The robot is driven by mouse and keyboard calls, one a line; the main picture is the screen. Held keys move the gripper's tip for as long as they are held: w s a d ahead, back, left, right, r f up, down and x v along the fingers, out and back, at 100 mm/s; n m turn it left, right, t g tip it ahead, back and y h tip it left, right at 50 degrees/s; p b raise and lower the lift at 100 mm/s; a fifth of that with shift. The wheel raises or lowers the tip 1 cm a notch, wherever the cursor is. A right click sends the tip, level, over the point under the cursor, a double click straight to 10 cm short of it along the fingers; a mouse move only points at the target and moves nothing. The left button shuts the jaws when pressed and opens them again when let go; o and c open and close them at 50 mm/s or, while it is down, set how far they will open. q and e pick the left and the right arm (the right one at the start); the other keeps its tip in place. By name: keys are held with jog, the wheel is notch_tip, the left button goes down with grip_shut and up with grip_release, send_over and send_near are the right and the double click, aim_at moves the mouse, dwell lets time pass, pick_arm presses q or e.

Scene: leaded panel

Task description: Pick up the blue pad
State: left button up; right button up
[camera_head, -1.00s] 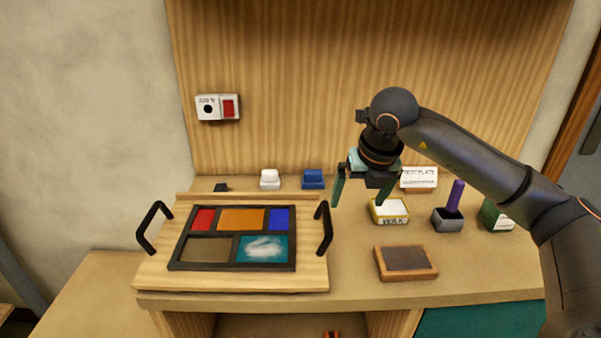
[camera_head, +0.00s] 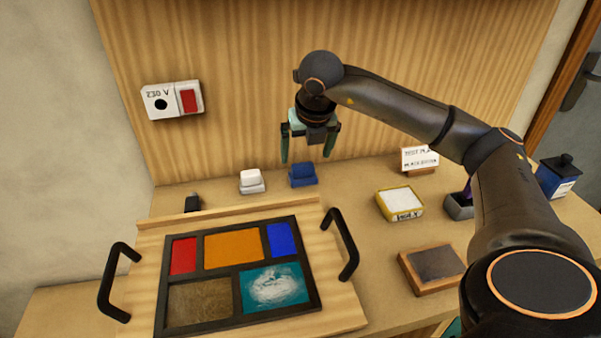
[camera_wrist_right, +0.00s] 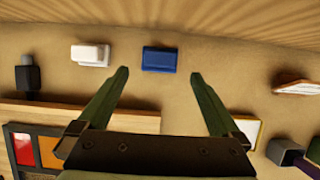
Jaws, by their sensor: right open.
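The blue pad (camera_head: 302,175) lies at the back of the bench, just right of a white pad (camera_head: 251,181). In the right wrist view the blue pad (camera_wrist_right: 160,59) shows beyond the fingertips, between their lines and a little left of centre. My right gripper (camera_head: 307,160) is open and empty, its fingers pointing down above and around the blue pad's place in the head view. In the right wrist view the open fingers (camera_wrist_right: 158,73) are apart from the pad. My left gripper is not in view.
A wooden board with two black handles (camera_head: 342,245) holds the leaded panel (camera_head: 235,275) in front. A wax tin (camera_head: 400,203), a dark slab in a wooden frame (camera_head: 433,268) and a small sign (camera_head: 419,160) stand to the right. The wooden wall (camera_head: 230,100) rises close behind.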

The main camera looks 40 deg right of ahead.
aim_at(303, 166)
jog(key=x, duration=0.8)
jog(key=shift+w, duration=0.1)
jog(key=shift+r, duration=0.1)
jog(key=c, duration=1.2)
